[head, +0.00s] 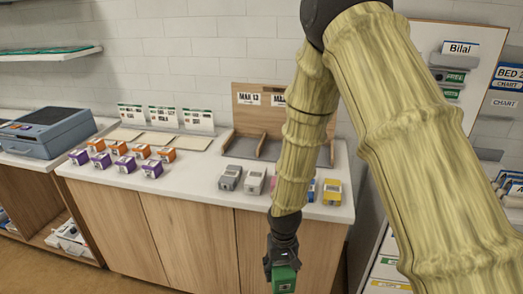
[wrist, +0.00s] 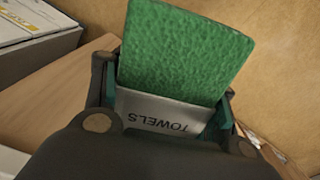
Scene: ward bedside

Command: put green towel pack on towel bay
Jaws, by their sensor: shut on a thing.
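The green towel pack (wrist: 188,50) is held in my gripper (wrist: 168,112). In the wrist view the pack shows a green textured top and a white band that reads "TOWELS". The fingers close on both sides of the pack. In the head view my gripper (head: 280,262) hangs low in front of the counter's wooden front, with the green pack (head: 285,280) under it near the bottom edge. I see no label that marks a towel bay. A wooden divided rack (head: 262,122) with labelled bays stands on the counter, partly hidden by my arm.
The white counter (head: 200,185) carries orange and purple boxes (head: 152,168), grey boxes (head: 229,178) and a yellow box (head: 332,192). A blue-grey case (head: 48,130) sits at left. A wall shelf (head: 45,55) holds flat green items. A chart board (head: 455,75) is at right.

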